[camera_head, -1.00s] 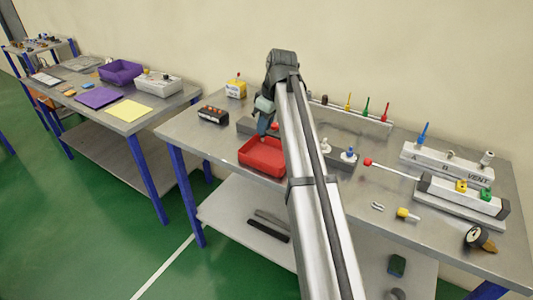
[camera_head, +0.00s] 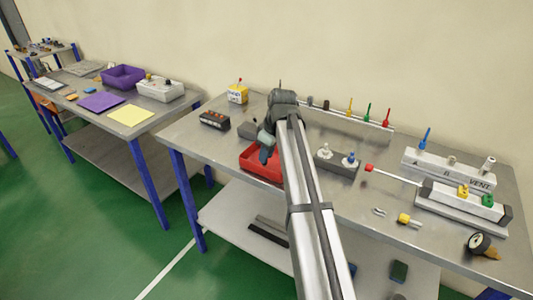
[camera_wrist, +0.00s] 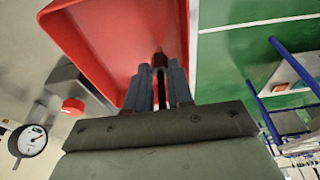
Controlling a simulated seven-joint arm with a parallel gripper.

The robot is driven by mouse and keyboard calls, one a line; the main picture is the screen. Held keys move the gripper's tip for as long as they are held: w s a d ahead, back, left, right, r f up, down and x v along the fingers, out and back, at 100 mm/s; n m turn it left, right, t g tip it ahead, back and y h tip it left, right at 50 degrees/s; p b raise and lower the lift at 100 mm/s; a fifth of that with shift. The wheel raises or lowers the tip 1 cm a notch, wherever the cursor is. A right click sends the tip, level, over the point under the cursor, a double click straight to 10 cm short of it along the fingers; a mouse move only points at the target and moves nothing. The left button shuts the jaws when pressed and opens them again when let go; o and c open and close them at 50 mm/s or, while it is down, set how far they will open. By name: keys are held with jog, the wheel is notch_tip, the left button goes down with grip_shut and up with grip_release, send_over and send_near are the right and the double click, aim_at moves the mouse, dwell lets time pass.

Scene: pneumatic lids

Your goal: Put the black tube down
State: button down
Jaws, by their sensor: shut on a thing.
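My gripper (camera_head: 264,154) is over the red tray (camera_head: 247,171), at the tray's right part in the head view. In the wrist view, my gripper (camera_wrist: 160,85) is shut on a narrow dark piece, the black tube (camera_wrist: 159,60), which shows between the two fingers. The tube cannot be made out in the head view. The red tray (camera_wrist: 88,38) fills the upper left of the wrist view, close to the fingertips. I cannot tell whether the tube touches the tray.
A black box with orange buttons (camera_head: 214,120) and a yellow block (camera_head: 237,93) stand left of my arm. A white cylinder (camera_head: 458,202) lies farther right. Bare tabletop lies left of the tray.

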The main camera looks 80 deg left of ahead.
jog(key=shift+f, duration=0.15)
jog(key=c, duration=1.3)
grip_release()
jog(key=v, duration=1.2)
